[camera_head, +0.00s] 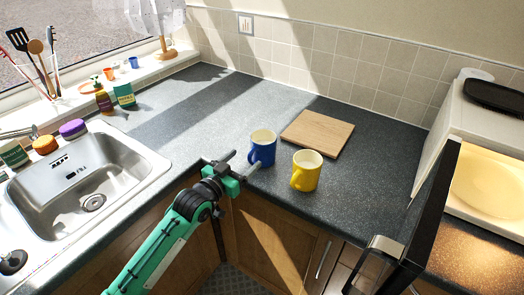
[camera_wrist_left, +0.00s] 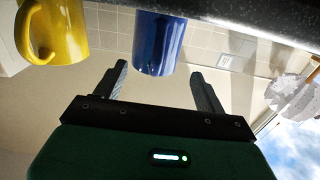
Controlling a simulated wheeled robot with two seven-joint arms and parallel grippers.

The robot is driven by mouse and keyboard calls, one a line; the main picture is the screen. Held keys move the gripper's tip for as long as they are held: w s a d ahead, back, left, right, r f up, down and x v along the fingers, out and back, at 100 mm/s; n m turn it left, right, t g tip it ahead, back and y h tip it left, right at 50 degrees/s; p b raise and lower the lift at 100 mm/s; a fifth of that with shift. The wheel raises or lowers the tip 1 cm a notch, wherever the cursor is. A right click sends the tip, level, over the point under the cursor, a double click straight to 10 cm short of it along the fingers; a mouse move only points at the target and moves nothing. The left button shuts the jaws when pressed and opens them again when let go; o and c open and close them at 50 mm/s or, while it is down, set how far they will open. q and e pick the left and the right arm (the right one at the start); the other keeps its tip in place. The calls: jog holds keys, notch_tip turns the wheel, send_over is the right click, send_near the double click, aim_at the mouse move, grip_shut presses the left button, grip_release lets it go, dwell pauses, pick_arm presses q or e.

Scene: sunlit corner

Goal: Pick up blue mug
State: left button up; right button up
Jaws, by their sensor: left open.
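The blue mug (camera_head: 262,152) stands upright on the dark countertop near its front edge, with a pale inside. My left gripper (camera_head: 241,164) is open and empty at the counter's front edge, just left of and in front of the mug, its fingers pointing toward it. In the left wrist view, which is upside down, the blue mug (camera_wrist_left: 158,38) shows between and beyond the two spread fingers (camera_wrist_left: 158,74). I cannot see contact between fingers and mug. The mug's handle is not visible. My right gripper is not in view.
A yellow mug (camera_head: 306,174) stands close to the right of the blue one. A wooden board (camera_head: 318,133) lies behind them. The sink (camera_head: 75,185) is at left. An open dark appliance door (camera_head: 432,215) stands at right. The counter (camera_head: 210,115) behind the blue mug is clear.

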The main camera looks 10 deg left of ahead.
aim_at(249, 159)
pick_arm(q)
jog(key=shift+w+d, duration=0.3)
jog(key=shift+w, duration=0.25)
jog(key=p+x, duration=0.1)
jog(key=x, duration=0.2)
jog(key=shift+w+d+f, duration=0.1)
jog(key=shift+d+f, duration=0.1)
jog(key=shift+d, duration=0.1)
jog(key=shift+w+d, duration=0.1)
jog(key=shift+w, duration=0.2)
jog(key=shift+f, duration=0.1)
grip_shut()
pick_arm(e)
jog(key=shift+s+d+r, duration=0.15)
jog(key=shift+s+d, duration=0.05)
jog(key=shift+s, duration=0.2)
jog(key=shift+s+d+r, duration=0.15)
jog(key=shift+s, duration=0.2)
